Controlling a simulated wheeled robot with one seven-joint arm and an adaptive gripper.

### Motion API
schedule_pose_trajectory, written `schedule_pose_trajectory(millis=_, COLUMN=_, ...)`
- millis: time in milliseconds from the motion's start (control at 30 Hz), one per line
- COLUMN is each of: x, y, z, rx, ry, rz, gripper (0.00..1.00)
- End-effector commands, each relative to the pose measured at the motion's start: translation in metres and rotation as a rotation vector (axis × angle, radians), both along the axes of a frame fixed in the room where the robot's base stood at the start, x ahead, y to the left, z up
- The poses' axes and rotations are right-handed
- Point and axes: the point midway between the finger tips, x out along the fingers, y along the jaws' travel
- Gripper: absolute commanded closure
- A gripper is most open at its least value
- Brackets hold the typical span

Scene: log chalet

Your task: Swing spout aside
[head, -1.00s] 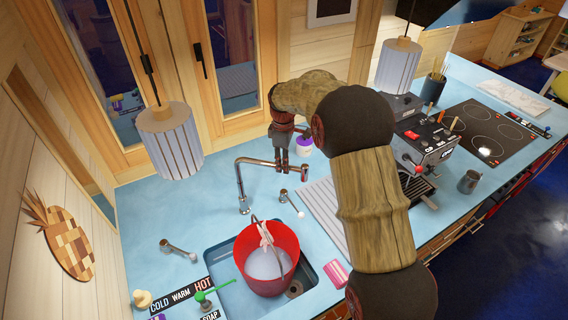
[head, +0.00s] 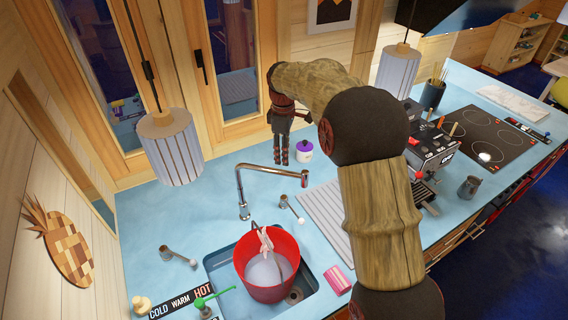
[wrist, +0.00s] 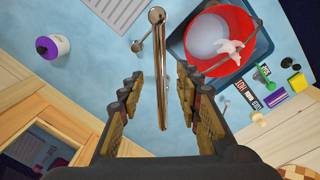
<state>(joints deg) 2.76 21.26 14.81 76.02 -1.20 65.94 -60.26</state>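The chrome spout (head: 272,170) rises from the counter behind the sink and bends over to the right. Its dark-ringed tip (head: 304,178) hangs over the counter, clear of the red bucket (head: 268,290). My gripper (head: 281,150) is open and empty, fingers pointing down, above and behind the spout in the head view. In the wrist view the spout (wrist: 161,70) runs lengthwise between the spread fingers of my gripper (wrist: 158,82). No contact shows. The bucket stands in the sink, with a pale thing at its rim.
A white jar with a purple lid (head: 304,152) stands beside my gripper. A small metal lever with a white knob (head: 290,207) is near the spout. A lamp (head: 170,147) hangs at left.

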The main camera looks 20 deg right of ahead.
Motion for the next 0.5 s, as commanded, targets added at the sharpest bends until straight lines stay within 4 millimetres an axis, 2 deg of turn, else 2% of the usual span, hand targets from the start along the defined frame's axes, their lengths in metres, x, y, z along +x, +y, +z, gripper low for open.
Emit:
schedule_pose_trajectory(millis=33, x=0.0, y=0.0, z=0.01, rx=0.0, ry=-0.004, rz=0.0, gripper=0.66)
schedule_pose_trajectory(millis=200, x=-0.001, y=0.001, z=0.031, rx=0.0, ry=-0.001, rz=0.0, gripper=0.66)
schedule_pose_trajectory(millis=500, x=-0.001, y=0.001, z=0.04, rx=0.0, ry=0.0, rz=0.0, gripper=0.66)
